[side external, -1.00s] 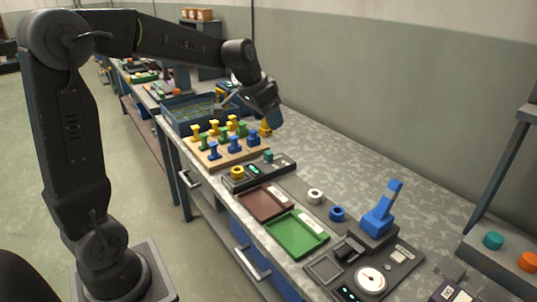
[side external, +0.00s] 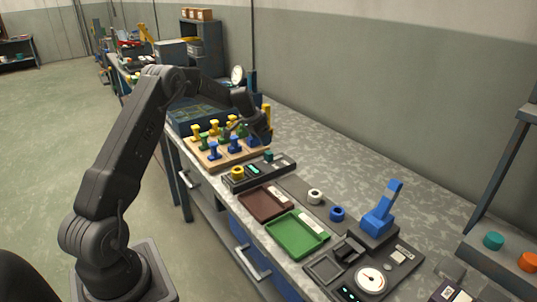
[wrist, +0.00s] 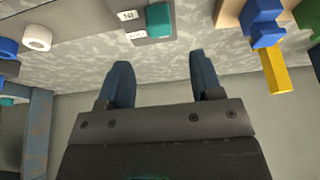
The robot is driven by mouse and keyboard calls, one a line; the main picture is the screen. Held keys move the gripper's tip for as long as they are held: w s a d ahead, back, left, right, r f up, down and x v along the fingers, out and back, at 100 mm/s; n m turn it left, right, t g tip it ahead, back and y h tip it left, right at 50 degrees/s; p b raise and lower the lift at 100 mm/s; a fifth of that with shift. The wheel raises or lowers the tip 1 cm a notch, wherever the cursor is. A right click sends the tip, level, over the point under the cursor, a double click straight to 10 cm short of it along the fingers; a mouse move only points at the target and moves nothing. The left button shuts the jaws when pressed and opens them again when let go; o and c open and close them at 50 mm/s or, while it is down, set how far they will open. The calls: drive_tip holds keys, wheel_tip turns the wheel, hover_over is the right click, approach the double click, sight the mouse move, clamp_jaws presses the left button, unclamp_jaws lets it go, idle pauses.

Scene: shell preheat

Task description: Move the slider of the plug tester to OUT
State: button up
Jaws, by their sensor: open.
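The plug tester (side external: 248,181) is a dark, low box on the bench with a small lit display and a yellow ring at its near left end. Its teal slider (side external: 268,156) stands at the far right end. In the wrist view the teal slider (wrist: 159,20) is at the top middle, beside two small white labels (wrist: 128,15) too small to read for certain. My gripper (wrist: 160,65) is open and empty, its two blue-grey fingers apart, with the slider beyond the tips and roughly between them. In the side view the arm's end is just behind the slider; its fingers are not clear.
A wooden peg board (side external: 225,155) with several yellow, green and blue pegs stands close beside the tester. Brown (side external: 249,206) and green (side external: 288,243) trays lie nearer. A white ring (side external: 315,196) and a blue ring (side external: 337,214) are on the bench. Clear bench lies toward the wall.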

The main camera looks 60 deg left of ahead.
sight(268, 152)
drive_tip(key=x, duration=0.9)
drive_tip(key=shift+c, duration=0.2)
clamp_jaws()
